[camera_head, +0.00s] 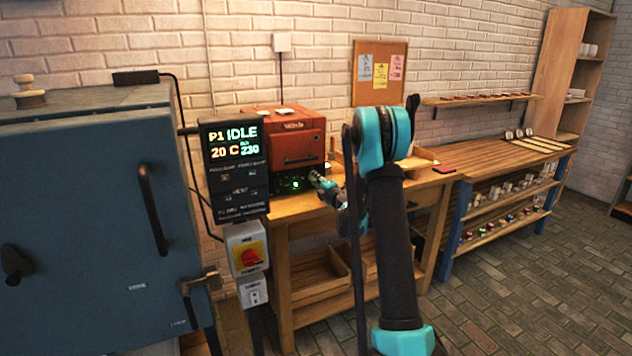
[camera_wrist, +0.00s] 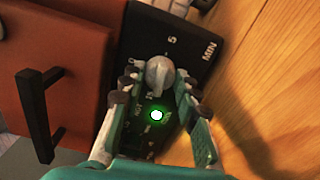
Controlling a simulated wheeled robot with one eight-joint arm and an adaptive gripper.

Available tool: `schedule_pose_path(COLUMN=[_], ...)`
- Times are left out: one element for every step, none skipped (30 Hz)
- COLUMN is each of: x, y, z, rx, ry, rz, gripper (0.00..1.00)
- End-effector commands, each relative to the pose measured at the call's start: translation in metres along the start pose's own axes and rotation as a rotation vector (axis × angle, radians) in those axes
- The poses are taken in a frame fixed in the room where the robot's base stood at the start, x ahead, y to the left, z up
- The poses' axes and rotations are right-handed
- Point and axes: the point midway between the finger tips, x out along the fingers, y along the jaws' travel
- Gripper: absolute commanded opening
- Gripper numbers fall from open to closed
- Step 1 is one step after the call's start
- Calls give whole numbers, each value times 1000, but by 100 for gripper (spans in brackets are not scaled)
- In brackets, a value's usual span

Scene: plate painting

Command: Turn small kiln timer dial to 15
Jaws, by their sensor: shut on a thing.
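The small kiln (camera_head: 297,137) is a red-orange box on the wooden table, with a black control panel (camera_head: 288,185) below its door. The grey timer dial (camera_wrist: 160,74) sits on that panel, which shows "5" and "MIN" markings in the wrist view. My gripper (camera_wrist: 158,82) is shut on the dial, one finger on each side of it. The dial's pointer and the number it points at cannot be read. A green light (camera_wrist: 156,115) glows on the panel between my fingers. In the head view my gripper (camera_head: 317,178) reaches the panel, and the dial is hidden there.
A big blue kiln (camera_head: 85,220) stands at the left, with a controller (camera_head: 235,165) reading IDLE beside it. The small kiln's black door handle (camera_wrist: 38,115) sticks out left of my gripper. The wooden tabletop (camera_wrist: 265,80) is clear to the right of the panel.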

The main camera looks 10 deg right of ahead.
Motion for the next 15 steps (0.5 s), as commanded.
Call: schedule_pose_path(x=[0,0,0,0,0,0,0,0,0,0,0,0,0,0,0], y=[0,0,0,0,0,0,0,0,0,0,0,0,0,0,0], z=[0,0,0,0,0,0,0,0,0,0,0,0,0,0,0], rx=[-1,-1,-1,-1,-1,-1,-1,-1,-1,-1,-1,-1,-1,-1,-1], ry=[0,0,0,0,0,0,0,0,0,0,0,0,0,0,0], rz=[0,0,0,0,0,0,0,0,0,0,0,0,0,0,0], gripper=[2,32,37,41,44,49,52,52,52,52,52,52,52,52,52])
